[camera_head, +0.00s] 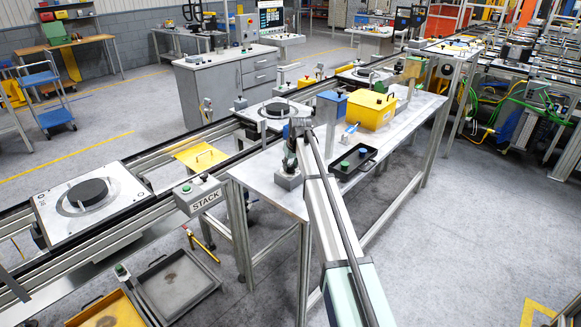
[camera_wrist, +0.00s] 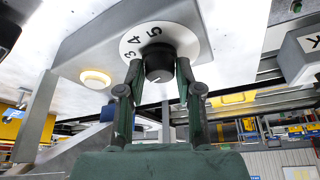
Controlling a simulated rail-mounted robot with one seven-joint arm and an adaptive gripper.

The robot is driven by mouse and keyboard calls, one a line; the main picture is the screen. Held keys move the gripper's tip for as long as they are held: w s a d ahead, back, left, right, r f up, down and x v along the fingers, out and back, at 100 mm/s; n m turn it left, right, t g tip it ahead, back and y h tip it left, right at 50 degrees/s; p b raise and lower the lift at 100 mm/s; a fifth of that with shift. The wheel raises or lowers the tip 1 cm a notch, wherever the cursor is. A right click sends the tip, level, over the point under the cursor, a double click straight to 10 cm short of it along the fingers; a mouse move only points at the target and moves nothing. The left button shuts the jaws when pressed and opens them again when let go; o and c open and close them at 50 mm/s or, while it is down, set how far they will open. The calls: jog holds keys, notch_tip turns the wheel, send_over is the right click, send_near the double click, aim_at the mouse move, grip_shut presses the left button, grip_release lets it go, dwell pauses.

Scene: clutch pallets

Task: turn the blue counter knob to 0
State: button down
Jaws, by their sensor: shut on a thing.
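In the wrist view a dark, nearly black round knob (camera_wrist: 159,62) stands at the middle of a white dial (camera_wrist: 190,38) on a grey housing (camera_wrist: 110,38). The digits 3, 4 and 5 show on the dial; its other marks are hidden or out of view. A light line shows on the knob's face. No blue shows on it. My gripper (camera_wrist: 158,76) has its two green fingers closed on opposite sides of the knob. In the head view my gripper (camera_head: 297,130) is at the grey post on the white table, and the knob cannot be made out.
A round cream button (camera_wrist: 96,78) sits on the housing beside the dial. On the table (camera_head: 262,178) are a black tray (camera_head: 345,174) with green and blue knobs, a blue box (camera_head: 331,107) and a yellow box (camera_head: 371,110). A STACK sign (camera_head: 206,199) stands left.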

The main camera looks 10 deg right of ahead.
jog(key=n+y+b, duration=0.1)
jog(key=n+b, duration=0.1)
jog(key=n, duration=0.1)
jog(key=n+g+y+b, duration=0.1)
jog(key=n+b, duration=0.1)
jog(key=n, duration=0.2)
jog(key=shift+w+d+f, duration=0.15)
jog(key=shift+w+f, duration=0.05)
jog(key=n+g+y+b, duration=0.1)
jog(key=n, duration=0.2)
jog(key=shift+n+b, duration=0.3)
jog(key=shift+b, duration=0.05)
jog(key=shift+r+n+g+b, duration=0.1)
jog(key=shift+n+g+b, duration=0.65)
jog(key=shift+n, duration=0.95)
jog(key=c, duration=0.8)
grip_release()
jog(key=shift+o, duration=0.2)
jog(key=shift+r+y, duration=0.1)
jog(key=shift+y, duration=0.2)
